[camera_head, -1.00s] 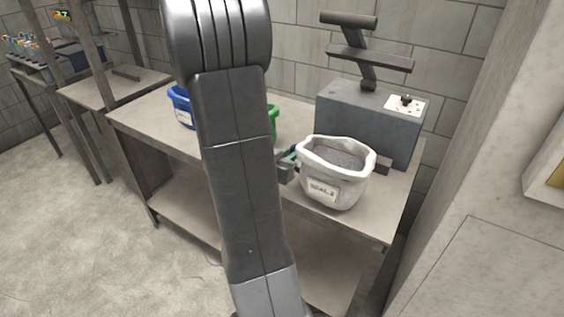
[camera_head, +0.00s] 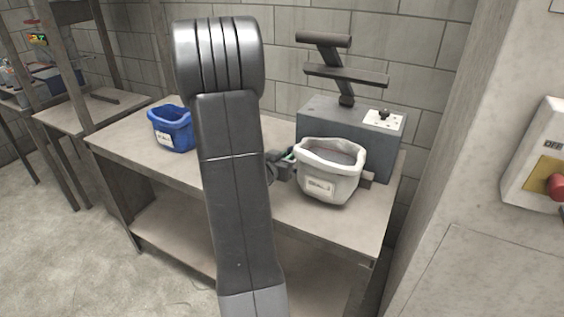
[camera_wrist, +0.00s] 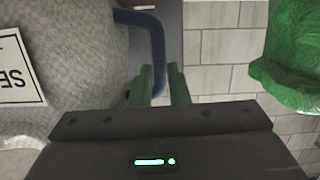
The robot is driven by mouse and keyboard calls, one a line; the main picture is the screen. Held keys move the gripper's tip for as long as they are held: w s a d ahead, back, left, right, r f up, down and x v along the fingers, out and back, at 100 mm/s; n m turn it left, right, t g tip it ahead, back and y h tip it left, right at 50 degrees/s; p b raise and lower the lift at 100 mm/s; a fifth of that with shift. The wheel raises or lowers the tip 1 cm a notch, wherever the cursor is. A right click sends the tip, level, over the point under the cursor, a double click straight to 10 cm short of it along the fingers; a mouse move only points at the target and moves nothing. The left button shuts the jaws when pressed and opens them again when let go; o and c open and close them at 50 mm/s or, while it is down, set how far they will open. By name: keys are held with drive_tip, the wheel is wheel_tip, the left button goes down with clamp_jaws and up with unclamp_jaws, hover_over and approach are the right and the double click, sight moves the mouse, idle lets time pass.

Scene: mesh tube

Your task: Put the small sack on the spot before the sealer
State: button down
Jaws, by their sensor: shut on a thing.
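The small white sack (camera_head: 330,186) with a white label is in front of the grey sealer (camera_head: 350,125) in the head view. Its mouth is open and it stands upright. I cannot tell whether its base touches the bench. My gripper (camera_head: 283,166) is at the sack's left side, partly hidden by my arm. In the wrist view my green fingers (camera_wrist: 164,86) are shut on a dark blue loop (camera_wrist: 157,45) beside the sack (camera_wrist: 75,70). The sack's label there is partly cut off. The spot itself is not visible.
A blue sack (camera_head: 170,128) stands at the bench's (camera_head: 225,190) left. A green sack (camera_wrist: 292,55) shows at the right of the wrist view; my arm hides it in the head view. A wall box with a red button (camera_head: 556,187) is at the right.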

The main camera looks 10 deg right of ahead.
drive_tip(key=shift+x, duration=0.8)
drive_tip(key=shift+f+b, duration=0.8)
drive_tip(key=c, duration=1.3)
unclamp_jaws()
drive_tip(key=shift+s, duration=0.1)
drive_tip(key=shift+f, duration=0.15)
drive_tip(key=v, duration=1.4)
drive_tip(key=shift+p, duration=0.3)
